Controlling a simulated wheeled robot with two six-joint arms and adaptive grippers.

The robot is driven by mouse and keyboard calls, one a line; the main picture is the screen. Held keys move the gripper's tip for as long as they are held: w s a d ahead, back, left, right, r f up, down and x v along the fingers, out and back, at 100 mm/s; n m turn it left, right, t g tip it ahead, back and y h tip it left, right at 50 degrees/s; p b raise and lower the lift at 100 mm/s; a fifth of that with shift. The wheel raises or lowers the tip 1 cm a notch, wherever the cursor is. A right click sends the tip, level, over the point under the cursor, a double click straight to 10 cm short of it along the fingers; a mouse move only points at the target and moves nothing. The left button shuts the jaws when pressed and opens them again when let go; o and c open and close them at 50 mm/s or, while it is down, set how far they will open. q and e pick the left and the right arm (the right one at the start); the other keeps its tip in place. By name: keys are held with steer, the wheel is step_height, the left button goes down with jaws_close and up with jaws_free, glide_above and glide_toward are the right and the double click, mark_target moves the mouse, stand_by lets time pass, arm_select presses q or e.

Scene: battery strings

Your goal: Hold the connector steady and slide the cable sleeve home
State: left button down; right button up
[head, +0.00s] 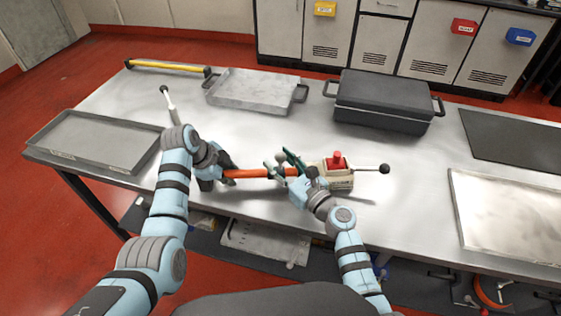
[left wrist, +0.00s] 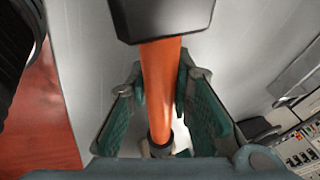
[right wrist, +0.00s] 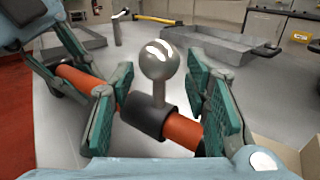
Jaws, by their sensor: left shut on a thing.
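An orange cable (head: 252,173) runs level above the table, between my left gripper and a beige box with a red top (head: 337,177). A black sleeve (right wrist: 150,118) with a grey ball knob (right wrist: 159,60) sits around the cable. My left gripper (head: 226,173) is shut on the cable; its fingers flank the cable in the left wrist view (left wrist: 158,85), where a black block (left wrist: 160,15) also shows. My right gripper (head: 281,166) is open, its fingers on either side of the sleeve and knob, with visible gaps. I cannot tell which part is the connector.
A grey tray (head: 60,150) lies at the left and another tray (head: 250,102) at the back. A dark lidded case (head: 380,118) stands behind the box. A lever with a black ball (head: 384,169) sticks out right of the box. The table front is mostly clear.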

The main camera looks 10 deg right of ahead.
mark_target(295, 168)
arm_select(q)
steer(key=shift+s+f, duration=0.15)
steer(key=shift+f, duration=0.15)
arm_select(e)
jaws_close()
steer(key=shift+d, duration=0.15)
arm_select(q)
steer(key=shift+a, duration=0.1)
arm_select(e)
steer(key=d, duration=0.3)
steer(key=shift+s+d+f, duration=0.1)
steer(key=shift+s+d, duration=0.05)
steer(key=shift+d, duration=0.65)
steer(key=shift+o, duration=1.1)
jaws_free()
